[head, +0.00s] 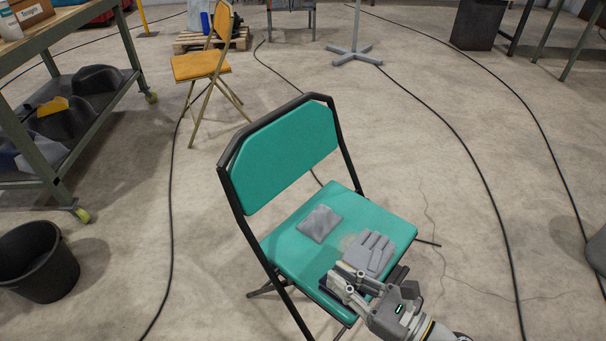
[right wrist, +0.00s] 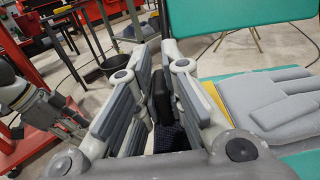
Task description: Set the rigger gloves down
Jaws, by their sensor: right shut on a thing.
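The grey rigger gloves (head: 372,252) are over the right part of the green chair's seat, fingers pointing to the back right. A dark navy part, probably their cuff, shows at my right gripper (head: 347,282). In the right wrist view the gloves (right wrist: 285,108) show grey fingers and a yellow band, low over the green seat. My right gripper (right wrist: 160,100) is shut on the dark part. I cannot tell whether the gloves touch the seat. My left gripper (right wrist: 65,112) seems to show at the left of the right wrist view; its jaws are unclear.
A grey folded cloth or pouch (head: 320,223) lies on the chair seat (head: 290,250); its backrest (head: 290,155) rises behind. A black bin (head: 38,262) and a shelved workbench (head: 100,118) stand left. A yellow chair (head: 200,66) stands farther back. Cables cross the open floor.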

